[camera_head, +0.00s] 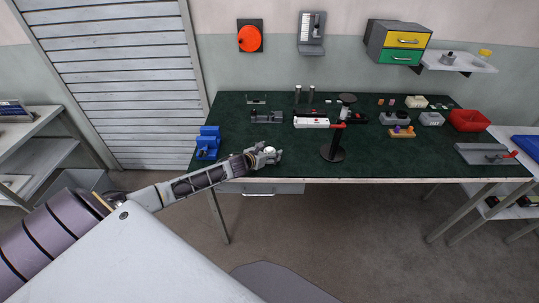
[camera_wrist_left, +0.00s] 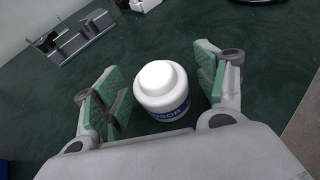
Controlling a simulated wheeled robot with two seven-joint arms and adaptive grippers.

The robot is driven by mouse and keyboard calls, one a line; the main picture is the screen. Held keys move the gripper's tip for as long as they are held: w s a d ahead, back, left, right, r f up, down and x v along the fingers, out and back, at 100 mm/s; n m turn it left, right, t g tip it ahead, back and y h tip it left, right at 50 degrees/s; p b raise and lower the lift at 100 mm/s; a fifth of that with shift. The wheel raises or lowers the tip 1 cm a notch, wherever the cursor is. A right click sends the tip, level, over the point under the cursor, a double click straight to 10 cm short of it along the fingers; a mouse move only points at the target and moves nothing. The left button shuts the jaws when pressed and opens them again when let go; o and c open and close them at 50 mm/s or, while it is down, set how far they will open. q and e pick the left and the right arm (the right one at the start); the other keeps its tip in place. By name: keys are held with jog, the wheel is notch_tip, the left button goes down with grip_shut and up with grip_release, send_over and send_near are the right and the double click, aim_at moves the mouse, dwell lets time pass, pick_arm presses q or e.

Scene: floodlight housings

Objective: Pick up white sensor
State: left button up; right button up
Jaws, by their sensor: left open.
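The white sensor (camera_wrist_left: 161,88) is a white cylinder with a rounded cap and a blue label band with white lettering. In the left wrist view it stands on the dark green bench top between the two green-padded fingers of my left gripper (camera_wrist_left: 161,95). The fingers are open, with a gap on each side of it. In the head view my left gripper (camera_head: 267,157) is at the bench's front edge, and the sensor shows as a small white spot (camera_head: 269,150) there, partly covered by the fingers. My right gripper is not in view.
A blue vise (camera_head: 207,143) stands left of my gripper on the green bench (camera_head: 245,128). A black round-based stand (camera_head: 333,152) is to the right. A grey fixture (camera_head: 266,117) and a white power strip (camera_head: 311,122) lie behind. A red bin (camera_head: 469,121) is far right.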

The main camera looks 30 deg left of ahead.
aim_at(269, 150)
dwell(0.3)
pick_arm(q)
jog(key=c, duration=1.4)
jog(key=shift+r, duration=0.1)
jog(key=shift+r, duration=0.15)
jog(key=shift+r, duration=4.8)
